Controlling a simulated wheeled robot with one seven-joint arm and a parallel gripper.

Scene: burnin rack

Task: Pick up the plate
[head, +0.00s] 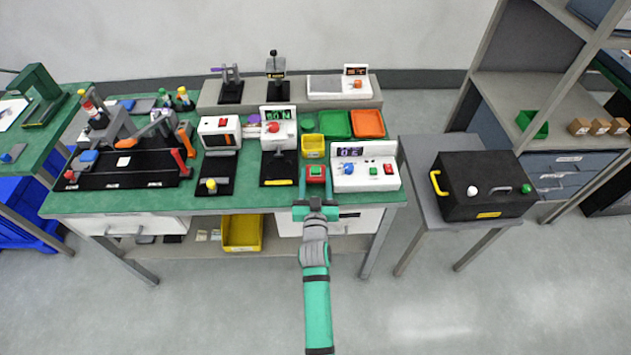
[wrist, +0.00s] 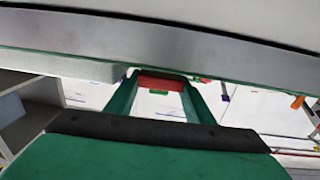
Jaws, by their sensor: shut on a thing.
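A small red plate-like piece (head: 316,172) with a green patch shows at the front edge of the green bench, left of a white panel box. My gripper (head: 316,177) reaches it from the front, with one green finger on each side. In the wrist view the red piece (wrist: 160,84) spans the gap between the two fingertips, with a small green part below it. My gripper is shut on it. I cannot tell whether the piece touches the bench or is lifted. Its far side is hidden.
The white panel box (head: 365,168) stands close on the right, and a yellow bin (head: 313,146) is just behind. A black-based white device (head: 278,150) is to the left. A side table (head: 415,165) with a black case stands right of the bench. The floor in front is clear.

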